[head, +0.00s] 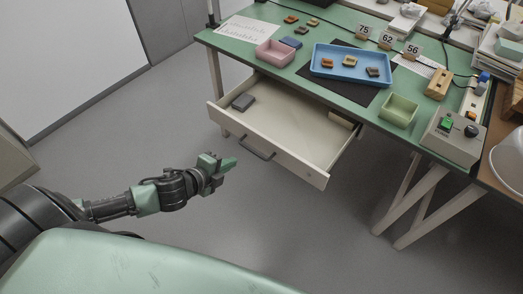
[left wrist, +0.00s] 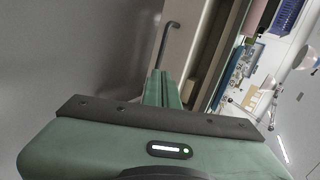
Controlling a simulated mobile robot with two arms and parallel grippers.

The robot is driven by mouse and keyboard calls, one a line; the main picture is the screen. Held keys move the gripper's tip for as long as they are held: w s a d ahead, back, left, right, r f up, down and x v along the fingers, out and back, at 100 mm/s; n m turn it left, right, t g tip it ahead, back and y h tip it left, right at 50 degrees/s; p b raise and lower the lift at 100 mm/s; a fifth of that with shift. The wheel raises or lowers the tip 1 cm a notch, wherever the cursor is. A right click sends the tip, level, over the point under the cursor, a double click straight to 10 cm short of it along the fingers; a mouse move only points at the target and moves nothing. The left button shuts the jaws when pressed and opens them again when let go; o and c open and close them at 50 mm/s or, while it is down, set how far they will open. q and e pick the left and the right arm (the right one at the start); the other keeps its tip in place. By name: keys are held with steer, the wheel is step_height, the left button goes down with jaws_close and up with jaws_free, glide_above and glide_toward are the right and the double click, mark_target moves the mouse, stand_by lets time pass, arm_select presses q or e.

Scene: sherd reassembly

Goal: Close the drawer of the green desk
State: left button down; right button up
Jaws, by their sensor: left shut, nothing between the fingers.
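The green desk (head: 255,65) stands at the top middle of the head view. Its cream drawer (head: 285,118) is pulled well out, with a dark handle (head: 258,149) on its front panel. A grey block (head: 243,102) lies inside at the left, and a pale item (head: 342,119) lies at the right back. My left gripper (head: 229,164) is shut and empty, in front of the drawer, just left of and below the handle and apart from it. In the left wrist view, the shut green fingers (left wrist: 163,88) point toward the drawer front, with the handle (left wrist: 166,42) beyond them. My right gripper is not in view.
On the desk are a blue tray (head: 322,72) with several sherds, a pink bin (head: 275,53), a green bin (head: 399,110), number cards (head: 386,41) and a grey control box (head: 452,138). The white-legged trestle (head: 408,200) stands right of the drawer. The floor (head: 300,225) before the drawer is clear.

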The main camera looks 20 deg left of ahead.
arm_select(q)
step_height(320, 180, up, 2)
steer(key=d+m, duration=0.1)
steer(key=d, duration=0.1)
glide_toward(267, 142)
step_height(267, 142, down, 3)
steer(key=w, duration=0.2)
steer(key=shift+w+d+f+h, duration=0.1)
steer(key=shift+w+d+h, duration=0.1)
steer(key=shift+w, duration=0.35)
steer(key=shift+w+d+f+h, duration=0.1)
steer(key=shift+w+d+h, duration=0.1)
steer(key=shift+w, duration=0.3)
steer(key=shift+w+d, duration=0.1)
steer(key=shift+w, duration=0.4)
steer(key=shift+w, duration=0.15)
